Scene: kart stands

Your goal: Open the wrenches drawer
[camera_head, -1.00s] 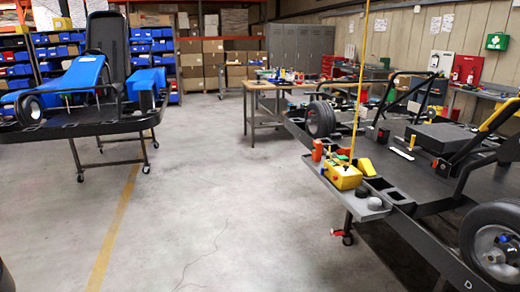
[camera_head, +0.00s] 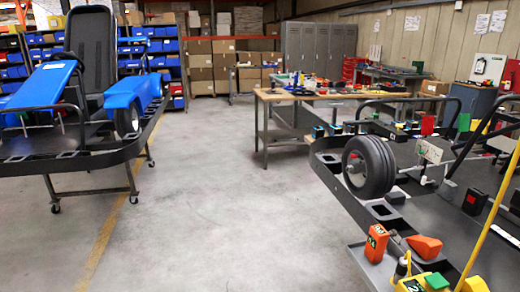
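No drawer marked for wrenches can be made out in the head view. A red cabinet (camera_head: 352,68) stands far off beside the grey lockers, and it is too small to tell whether it has drawers or labels. A wooden-topped workbench (camera_head: 300,95) with several small tools and parts on it stands in the middle distance. Neither of my grippers is in view.
A kart on a wheeled stand (camera_head: 75,160) is at left. Another kart frame with a black wheel (camera_head: 369,167) fills the right, with a yellow pole (camera_head: 490,220) near me. Clear grey floor (camera_head: 220,200) lies between them. Shelves and grey lockers (camera_head: 318,48) line the back.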

